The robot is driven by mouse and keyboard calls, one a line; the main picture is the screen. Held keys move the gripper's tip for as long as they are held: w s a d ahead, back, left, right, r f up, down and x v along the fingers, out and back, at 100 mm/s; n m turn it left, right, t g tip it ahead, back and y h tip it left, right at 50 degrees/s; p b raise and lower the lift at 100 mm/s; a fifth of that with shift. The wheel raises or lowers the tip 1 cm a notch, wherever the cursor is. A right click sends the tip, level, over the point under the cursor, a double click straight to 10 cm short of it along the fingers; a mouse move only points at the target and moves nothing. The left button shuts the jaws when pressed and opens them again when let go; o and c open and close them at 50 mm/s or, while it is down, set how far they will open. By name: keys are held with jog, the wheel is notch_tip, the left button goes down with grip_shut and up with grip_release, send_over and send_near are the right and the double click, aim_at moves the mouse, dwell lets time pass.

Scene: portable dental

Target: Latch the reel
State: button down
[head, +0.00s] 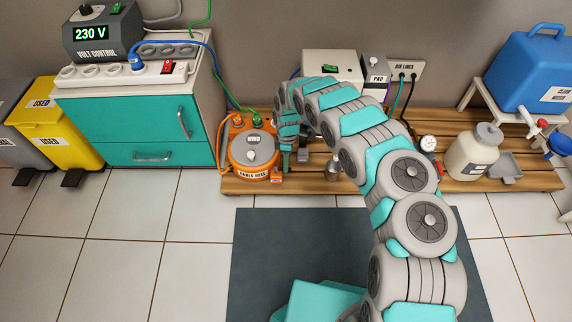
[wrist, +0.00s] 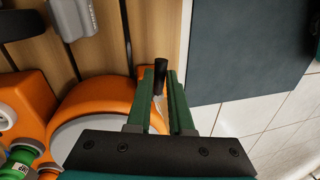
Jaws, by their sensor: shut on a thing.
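The orange cable reel (head: 253,169) stands on the wooden pallet, with a grey disc (head: 254,148) on its top. In the wrist view its orange rim (wrist: 97,99) fills the left side. My gripper (head: 286,168) points down at the reel's right edge. In the wrist view my gripper's green fingers (wrist: 161,72) are shut on a small lever with a black tip (wrist: 160,70) and a metallic shank, beside the reel's rim. The lever is hidden by my gripper in the head view, and I cannot tell its latch position.
The wooden pallet (head: 230,186) also carries a white box (head: 330,64), a cream bottle (head: 470,160) and a gauge (head: 428,143). A teal cabinet (head: 140,125) stands left of the reel. A dark mat (head: 265,245) and clear floor tiles lie in front.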

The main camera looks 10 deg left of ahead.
jog(key=shift+w+n, duration=0.15)
jog(key=shift+n, duration=0.45)
jog(key=shift+w+a, duration=0.1)
jog(key=c, duration=0.8)
grip_release()
jog(key=shift+r, duration=0.1)
jog(key=r, duration=0.2)
jog(key=w+r, duration=0.1)
jog(key=r, duration=0.4)
jog(key=shift+w+a+r, duration=0.2)
jog(key=shift+r, duration=0.05)
